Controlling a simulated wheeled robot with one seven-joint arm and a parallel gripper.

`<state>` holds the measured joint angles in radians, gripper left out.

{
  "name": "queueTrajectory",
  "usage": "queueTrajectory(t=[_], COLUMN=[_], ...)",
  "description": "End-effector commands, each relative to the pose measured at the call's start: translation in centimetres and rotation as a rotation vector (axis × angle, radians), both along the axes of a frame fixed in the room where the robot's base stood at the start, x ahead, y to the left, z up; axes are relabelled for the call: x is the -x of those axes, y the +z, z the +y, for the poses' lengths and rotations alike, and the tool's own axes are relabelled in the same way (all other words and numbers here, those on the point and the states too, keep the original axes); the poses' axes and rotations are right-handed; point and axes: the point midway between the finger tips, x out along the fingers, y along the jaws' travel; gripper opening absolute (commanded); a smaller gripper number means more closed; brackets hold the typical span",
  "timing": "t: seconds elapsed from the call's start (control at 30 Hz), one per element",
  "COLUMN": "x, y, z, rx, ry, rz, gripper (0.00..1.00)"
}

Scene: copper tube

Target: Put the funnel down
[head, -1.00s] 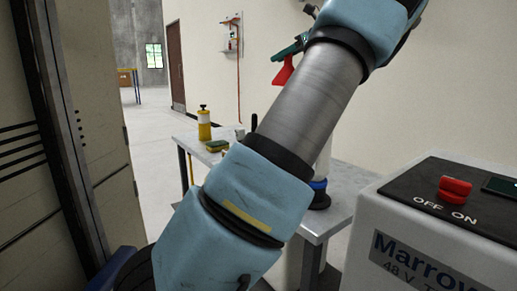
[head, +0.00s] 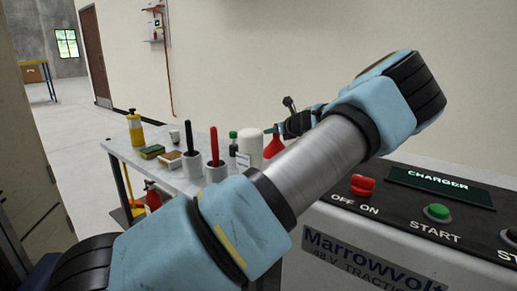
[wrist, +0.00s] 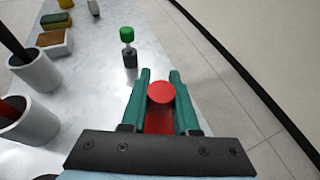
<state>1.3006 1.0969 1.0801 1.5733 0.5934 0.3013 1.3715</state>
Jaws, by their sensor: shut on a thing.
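A red funnel (head: 275,147) hangs below my gripper (head: 271,130) in the head view, its narrower end up. My gripper's green fingers are shut on it. In the wrist view the funnel (wrist: 161,93) shows as a red disc with red below, between the fingertips (wrist: 161,80). It is held near the right edge of the grey bench (wrist: 85,105) in that view. Its lower rim is partly hidden by my arm in the head view, and I cannot tell its height above the bench.
A green-capped bottle (wrist: 128,48) stands just beyond the fingertips. Two cups with a black handle (head: 188,140) and a red handle (head: 214,146), a white cylinder (head: 250,146), sponges and a yellow bottle (head: 135,129) share the bench. The charger (head: 420,220) is at right.

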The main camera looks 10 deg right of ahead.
Motion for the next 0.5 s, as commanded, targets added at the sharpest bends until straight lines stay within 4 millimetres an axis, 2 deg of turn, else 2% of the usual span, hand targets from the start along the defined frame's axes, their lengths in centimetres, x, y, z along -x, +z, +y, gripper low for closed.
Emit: queueTrajectory(t=[0.1, 0.27, 0.5], x=[0.0, 0.0, 0.0], y=[-1.7, -3.2, -6.3], z=[0.1, 0.1, 0.1], rx=[-0.005, -0.004, -0.003], ry=[0.000, 0.001, 0.001], rz=[0.000, -0.001, -0.001], gripper=[0.00, 0.00, 0.00])
